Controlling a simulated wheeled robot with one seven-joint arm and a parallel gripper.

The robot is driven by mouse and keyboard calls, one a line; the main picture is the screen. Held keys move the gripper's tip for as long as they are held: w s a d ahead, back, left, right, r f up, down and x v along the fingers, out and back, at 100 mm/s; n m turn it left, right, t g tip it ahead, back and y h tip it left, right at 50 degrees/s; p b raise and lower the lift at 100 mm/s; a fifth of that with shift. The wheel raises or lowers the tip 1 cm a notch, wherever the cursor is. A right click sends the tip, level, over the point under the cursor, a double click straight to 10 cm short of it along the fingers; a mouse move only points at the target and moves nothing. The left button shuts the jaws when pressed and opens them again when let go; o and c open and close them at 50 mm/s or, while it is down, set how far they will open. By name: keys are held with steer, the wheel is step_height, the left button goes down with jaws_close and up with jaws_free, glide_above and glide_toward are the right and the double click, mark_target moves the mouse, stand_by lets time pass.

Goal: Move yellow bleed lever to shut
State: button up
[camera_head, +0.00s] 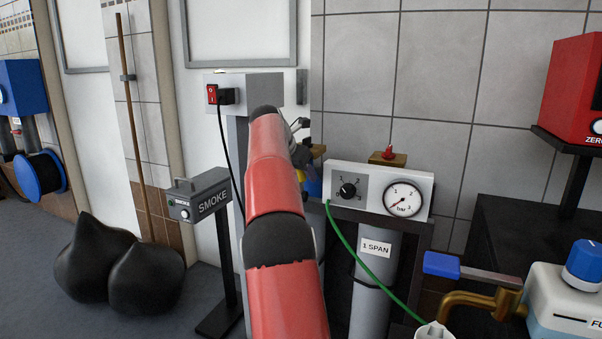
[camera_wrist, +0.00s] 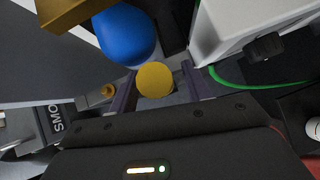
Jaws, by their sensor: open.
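A round yellow knob (camera_wrist: 155,80), which looks like the end of the yellow bleed lever, shows in the wrist view. My gripper (camera_wrist: 159,70) is open, with one dark finger on each side of the knob. Gaps show between knob and fingers; whether either touches it I cannot tell. The lever's shaft and its angle are hidden. A blue rounded part (camera_wrist: 125,35) and a brass block (camera_wrist: 77,10) are just beyond the knob. In the head view my red arm hides most of the gripper and the lever; the blue part (camera_head: 313,188) shows at its right edge.
A white panel with a dial and gauge (camera_head: 379,191) stands close to the right, with a green hose (camera_head: 365,265) hanging from it. A grey SMOKE box (camera_head: 200,197) stands to the left. A grey box with a red switch (camera_head: 245,90) is behind my arm.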

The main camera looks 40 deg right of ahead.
steer(key=w+v, duration=0.1)
steer(key=v, duration=0.6)
steer(key=shift+s+a+r, duration=0.25)
steer(key=shift+s+r, duration=0.05)
steer(key=shift+s, duration=0.2)
